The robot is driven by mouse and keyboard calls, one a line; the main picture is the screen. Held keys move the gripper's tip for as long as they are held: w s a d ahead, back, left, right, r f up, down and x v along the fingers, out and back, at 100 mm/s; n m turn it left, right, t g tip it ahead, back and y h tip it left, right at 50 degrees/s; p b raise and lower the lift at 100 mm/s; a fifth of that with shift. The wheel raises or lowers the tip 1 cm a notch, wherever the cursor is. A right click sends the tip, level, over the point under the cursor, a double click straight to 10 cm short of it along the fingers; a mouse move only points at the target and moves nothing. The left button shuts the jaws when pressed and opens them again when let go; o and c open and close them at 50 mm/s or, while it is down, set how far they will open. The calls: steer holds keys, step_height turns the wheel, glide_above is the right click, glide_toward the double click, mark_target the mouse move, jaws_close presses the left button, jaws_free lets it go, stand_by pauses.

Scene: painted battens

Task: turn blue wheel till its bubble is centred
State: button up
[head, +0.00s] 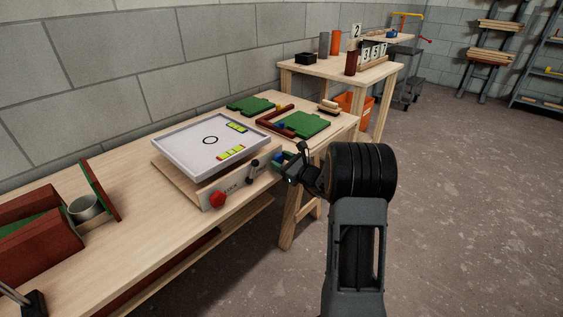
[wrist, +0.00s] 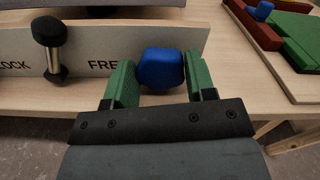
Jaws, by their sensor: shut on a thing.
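The blue wheel (wrist: 161,69) is a faceted knob on the front board of a tilting-table stand. My gripper (wrist: 162,78) has green fingers on either side of it and is shut on it; in the head view my gripper (head: 284,161) is at the stand's right end. The white tray (head: 180,160) on top carries two yellow-green vials, one at the back right (head: 237,127) and one along the front (head: 231,153). Their bubbles are too small to place, and which vial belongs to the blue wheel cannot be told. A red wheel (head: 217,200) sits at the board's left end.
A black-knobbed lever (wrist: 48,48) stands upright between the LOCK and FREE markings, left of my gripper. Green plates (head: 305,124) and dark red battens (head: 268,119) lie behind on the bench. A metal cup (head: 84,209) stands at the left. The floor at right is clear.

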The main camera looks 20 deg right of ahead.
steer(key=m+p, duration=0.2)
steer(key=shift+r+m+p, duration=0.15)
steer(key=shift+m+p, duration=0.25)
steer(key=shift+d+m+p, duration=0.1)
steer(key=shift+m+p, duration=1.15)
steer(key=shift+m, duration=0.25)
steer(key=shift+f, duration=0.2)
steer(key=o, duration=0.9)
steer(key=p+v, duration=0.2)
steer(key=v, duration=1.1)
steer(key=shift+s+d+p, duration=0.25)
steer(key=shift+s+p, duration=0.1)
